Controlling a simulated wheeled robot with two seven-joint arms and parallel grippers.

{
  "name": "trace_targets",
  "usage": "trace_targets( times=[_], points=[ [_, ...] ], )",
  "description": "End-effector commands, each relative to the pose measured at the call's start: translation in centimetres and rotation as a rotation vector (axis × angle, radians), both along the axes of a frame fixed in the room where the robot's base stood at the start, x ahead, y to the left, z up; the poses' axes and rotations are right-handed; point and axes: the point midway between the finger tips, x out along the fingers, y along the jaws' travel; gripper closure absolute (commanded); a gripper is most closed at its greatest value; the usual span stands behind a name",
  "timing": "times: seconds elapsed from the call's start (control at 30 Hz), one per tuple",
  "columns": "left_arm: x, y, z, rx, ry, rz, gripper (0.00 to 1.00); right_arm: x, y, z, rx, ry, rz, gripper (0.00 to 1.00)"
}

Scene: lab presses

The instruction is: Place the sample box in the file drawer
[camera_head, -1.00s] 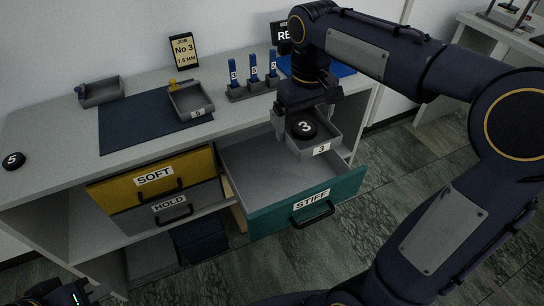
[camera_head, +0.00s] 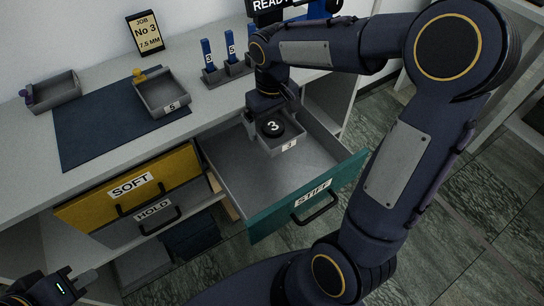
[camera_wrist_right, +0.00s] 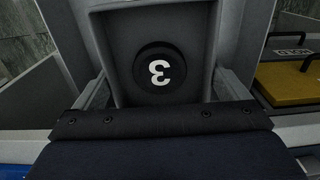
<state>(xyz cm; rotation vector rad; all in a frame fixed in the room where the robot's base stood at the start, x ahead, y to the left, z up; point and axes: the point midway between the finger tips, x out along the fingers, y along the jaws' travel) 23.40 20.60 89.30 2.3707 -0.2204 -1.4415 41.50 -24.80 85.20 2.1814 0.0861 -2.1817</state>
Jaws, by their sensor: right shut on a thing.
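The sample box is a small grey open tray (camera_head: 289,146) labelled 3, with a black puck (camera_head: 272,127) marked 3 inside. My right gripper (camera_head: 275,116) is shut on the box and holds it over the rear part of the open drawer. In the right wrist view the fingers (camera_wrist_right: 160,92) flank the box (camera_wrist_right: 122,50), with the puck (camera_wrist_right: 160,68) between them. The box's height above the drawer floor is hard to tell. The open drawer has a teal front labelled STIFF (camera_head: 280,208). My left gripper (camera_head: 85,280) is at the lower left, far from the box.
The yellow SOFT drawer (camera_head: 90,205) and grey HOLD drawer (camera_head: 125,232) are shut. On the counter are a dark mat (camera_head: 85,135), a tray labelled 5 (camera_head: 163,110), another grey tray (camera_head: 55,98), blue-topped items in a rack (camera_head: 228,73) and a JOB No 3 sign (camera_head: 145,35).

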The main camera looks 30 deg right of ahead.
Motion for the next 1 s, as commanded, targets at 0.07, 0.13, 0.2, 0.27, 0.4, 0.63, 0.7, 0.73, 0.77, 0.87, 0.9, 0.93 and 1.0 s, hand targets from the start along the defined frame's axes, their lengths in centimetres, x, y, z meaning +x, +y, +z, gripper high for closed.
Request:
trace_targets(
  times=[0.07, 0.13, 0.2, 0.27, 0.4, 0.63, 0.7, 0.73, 0.77, 0.87, 0.9, 0.93, 1.0],
  points=[
    [0.0, 0.0, -0.6, 0.0, 0.0, 0.0, 1.0, -0.1, 0.0, -2.6, 0.0, 0.006, 0.0, 0.34],
    [0.0, 0.0, -1.0, 0.0, 0.0, 0.0, 1.0, -0.1, 0.0, -4.5, 0.0, 0.007, 0.0, 0.34],
    [0.0, 0.0, -1.3, 0.0, 0.0, 0.0, 1.0, -0.1, 0.0, -6.3, 0.0, 0.006, 0.0, 0.34],
    [0.0, 0.0, -1.5, 0.0, 0.0, 0.0, 1.0, -0.1, 0.0, -7.6, 0.0, 0.005, -0.001, 0.34],
    [0.0, 0.0, -1.8, 0.0, 0.0, 0.0, 1.0, 0.0, 0.0, -9.6, 0.0, 0.002, 0.0, 0.34],
    [0.0, 0.0, -2.1, 0.0, 0.0, 0.0, 1.0, 0.0, 0.0, -11.2, 0.0, 0.002, -0.001, 0.34],
    [0.0, 0.0, -2.3, 0.0, 0.0, 0.0, 1.0, -0.1, 0.0, -12.3, 0.0, 0.003, 0.0, 0.34],
    [0.0, 0.0, -2.4, 0.0, 0.0, 0.0, 1.0, 0.0, 0.0, -12.8, 0.0, 0.003, 0.0, 0.34],
    [0.0, 0.0, -2.5, 0.0, 0.0, 0.0, 1.0, 0.0, 0.0, -13.3, 0.0, 0.002, 0.0, 0.34],
    [0.0, 0.0, -2.7, 0.0, 0.0, 0.0, 1.0, 0.0, 0.0, -14.3, 0.001, 0.001, 0.0, 0.34],
    [0.0, 0.0, -2.7, 0.0, 0.0, 0.0, 1.0, 0.0, 0.0, -14.4, 0.0, 0.0, 0.0, 0.34],
    [0.0, 0.0, -2.6, 0.0, 0.0, 0.0, 1.0, 0.0, 0.0, -14.4, 0.0, -0.001, 0.0, 0.34],
    [0.0, 0.0, -2.6, 0.0, 0.0, 0.0, 1.0, 0.0, 0.0, -14.3, 0.0, -0.001, 0.0, 0.34]
  ],
)
